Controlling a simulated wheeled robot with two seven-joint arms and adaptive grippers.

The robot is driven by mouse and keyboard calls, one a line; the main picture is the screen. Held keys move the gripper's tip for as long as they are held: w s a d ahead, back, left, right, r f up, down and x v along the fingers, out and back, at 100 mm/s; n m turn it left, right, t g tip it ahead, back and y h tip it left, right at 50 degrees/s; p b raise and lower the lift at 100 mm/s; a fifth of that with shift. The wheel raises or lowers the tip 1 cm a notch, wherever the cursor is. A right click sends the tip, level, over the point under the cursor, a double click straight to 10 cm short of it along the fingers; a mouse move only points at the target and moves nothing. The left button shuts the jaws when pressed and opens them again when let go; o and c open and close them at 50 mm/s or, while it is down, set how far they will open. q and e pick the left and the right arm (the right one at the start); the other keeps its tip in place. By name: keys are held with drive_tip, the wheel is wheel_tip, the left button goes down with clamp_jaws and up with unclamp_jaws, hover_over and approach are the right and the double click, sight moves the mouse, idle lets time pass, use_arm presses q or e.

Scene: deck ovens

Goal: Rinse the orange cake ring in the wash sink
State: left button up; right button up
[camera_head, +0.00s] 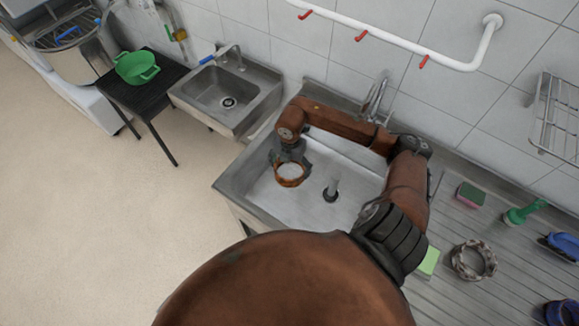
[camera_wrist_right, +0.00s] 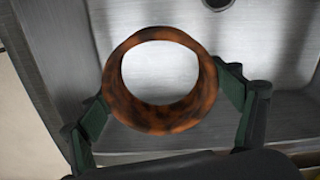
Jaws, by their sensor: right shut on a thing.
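The orange cake ring (camera_head: 289,181) is a short, dark-mottled orange ring. My right gripper (camera_head: 289,162) is shut on it and holds it over the left part of the wash sink (camera_head: 231,188). The ring also fills the middle of the right wrist view (camera_wrist_right: 160,122), with the dark green fingers on its two sides and the steel basin behind it. I cannot tell how high the ring is above the basin floor. A grey standpipe (camera_head: 333,188) stands in the basin right of the ring. The tap (camera_head: 376,97) is at the back, partly behind my arm. My left gripper is not in view.
A ribbed drainboard (camera_head: 450,218) lies to the right with a pink-and-green sponge (camera_head: 470,195), a green brush (camera_head: 522,213), a grey ring (camera_head: 473,260) and blue items. A smaller sink (camera_head: 262,105) and a black table (camera_head: 170,82) with a green colander (camera_head: 136,67) stand left.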

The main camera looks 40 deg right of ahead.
use_arm(q)
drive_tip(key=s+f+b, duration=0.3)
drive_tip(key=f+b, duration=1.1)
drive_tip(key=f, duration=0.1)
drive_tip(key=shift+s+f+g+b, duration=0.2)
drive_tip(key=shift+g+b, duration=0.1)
drive_tip(key=shift+b, duration=0.1)
use_arm(e)
drive_tip(key=shift+f, duration=10.4)
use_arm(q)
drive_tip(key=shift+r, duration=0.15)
use_arm(e)
drive_tip(key=shift+r, duration=0.15)
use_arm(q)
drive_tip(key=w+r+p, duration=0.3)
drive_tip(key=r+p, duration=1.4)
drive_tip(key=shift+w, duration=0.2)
use_arm(e)
wheel_tip(320, 180, up, 24)
